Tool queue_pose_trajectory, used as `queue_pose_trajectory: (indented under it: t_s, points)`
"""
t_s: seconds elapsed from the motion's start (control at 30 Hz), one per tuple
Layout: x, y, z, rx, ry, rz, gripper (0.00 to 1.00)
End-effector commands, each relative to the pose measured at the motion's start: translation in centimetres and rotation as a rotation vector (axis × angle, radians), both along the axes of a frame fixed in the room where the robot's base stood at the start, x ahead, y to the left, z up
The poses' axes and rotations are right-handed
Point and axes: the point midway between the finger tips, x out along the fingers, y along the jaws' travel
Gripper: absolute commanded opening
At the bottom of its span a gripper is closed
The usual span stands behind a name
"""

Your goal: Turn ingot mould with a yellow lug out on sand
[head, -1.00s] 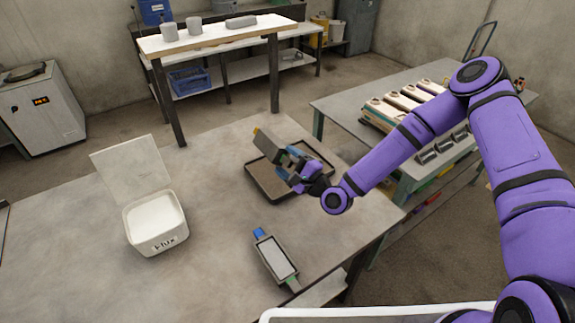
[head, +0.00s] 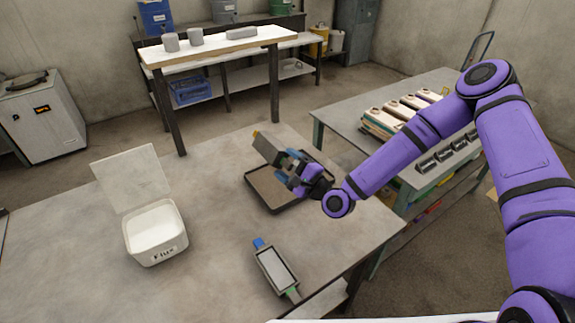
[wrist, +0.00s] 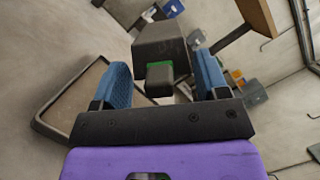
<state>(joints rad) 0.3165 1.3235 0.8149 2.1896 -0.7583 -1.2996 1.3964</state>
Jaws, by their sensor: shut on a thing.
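A grey ingot mould (head: 268,150) with a yellow lug (head: 256,134) at its far end is in my gripper (head: 297,170), above the sand tray (head: 260,197). It is tilted with a broad grey side showing; its cavity is hidden. In the wrist view the blue finger pads of my gripper (wrist: 163,82) are shut about the mould's near lug, which has a green band (wrist: 160,66); the mould body (wrist: 158,38) lies beyond. A second mould (head: 272,268) with a blue lug and a green lug stands on the table in front, apart from the tray.
An open white Flux box (head: 155,232) stands on the table at left. A side table (head: 345,110) at right carries several moulds or ingots. A back bench (head: 215,46) holds grey blocks. The table between the box and tray is clear.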

Motion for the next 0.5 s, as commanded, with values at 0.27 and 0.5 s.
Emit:
queue_pose_trajectory:
  t_s: [0.27,0.5]
  points:
    - [0.03,0.07,0.23,-0.231,-0.164,0.002,0.30]
    - [0.02,0.05,0.13,-0.398,-0.275,0.000,0.30]
